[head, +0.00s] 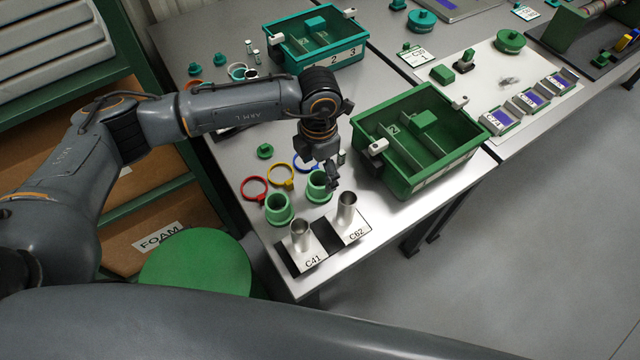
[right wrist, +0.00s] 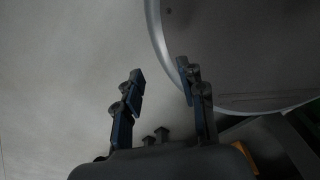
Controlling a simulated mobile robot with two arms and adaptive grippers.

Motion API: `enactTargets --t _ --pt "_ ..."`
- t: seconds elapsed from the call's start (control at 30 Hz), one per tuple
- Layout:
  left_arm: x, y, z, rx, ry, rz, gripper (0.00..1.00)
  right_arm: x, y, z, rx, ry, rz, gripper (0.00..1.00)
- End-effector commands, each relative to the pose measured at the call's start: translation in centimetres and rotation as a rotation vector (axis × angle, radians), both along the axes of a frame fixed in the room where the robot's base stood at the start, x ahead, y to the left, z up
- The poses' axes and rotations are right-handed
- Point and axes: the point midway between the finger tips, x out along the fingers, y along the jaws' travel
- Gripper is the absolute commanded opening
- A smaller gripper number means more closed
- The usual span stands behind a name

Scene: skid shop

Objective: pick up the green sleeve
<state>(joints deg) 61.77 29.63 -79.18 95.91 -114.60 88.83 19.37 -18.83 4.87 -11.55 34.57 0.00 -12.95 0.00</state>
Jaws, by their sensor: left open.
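Two green sleeves stand upright on the steel bench in the head view. One green sleeve (head: 278,209) is on the left, and the other green sleeve (head: 317,190) is behind it to the right. My left gripper (head: 331,179) is open, pointing down at the right edge of the second sleeve and hiding part of it. I cannot tell whether it touches the sleeve. My right gripper (right wrist: 160,74) shows in the right wrist view, open with nothing between its fingers.
Metal posts (head: 301,235) marked C41 and C62 stand in front of the sleeves. Red (head: 254,189) and yellow (head: 281,175) rings lie behind them. A green divided bin (head: 468,150) is to the right, a teal bin (head: 290,62) at the back. A green round top (head: 195,268) is below left.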

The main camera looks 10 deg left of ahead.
Motion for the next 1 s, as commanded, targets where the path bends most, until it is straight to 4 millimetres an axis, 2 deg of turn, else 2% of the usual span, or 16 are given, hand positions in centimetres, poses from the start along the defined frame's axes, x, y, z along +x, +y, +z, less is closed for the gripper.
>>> enactTargets --t 0.2,0.3,0.5,0.73,0.93,1.0 --pt "0.2 0.0 -1.8 0.001 0.004 0.002 0.77 4.4 0.7 1.0 0.012 -0.067 -0.001 0.4" --pt "0.5 -0.1 -3.4 0.0 0.004 0.002 0.77 5.3 1.2 1.7 0.018 -0.081 -0.003 0.4" --pt "0.5 -0.1 -5.5 -0.001 0.001 0.0 0.77 4.4 1.3 1.7 0.019 -0.066 -0.004 0.4" --pt "0.6 -0.1 -5.6 -0.001 0.0 0.0 0.77 2.5 0.9 1.5 0.013 -0.038 -0.003 0.4" --pt "0.6 -0.1 -5.6 -0.001 0.0 0.001 0.36 2.7 0.4 1.5 0.007 -0.039 -0.003 0.4" --pt "0.6 -0.1 -5.6 -0.001 0.0 0.001 0.33 2.9 0.3 1.5 0.006 -0.043 -0.003 0.4"
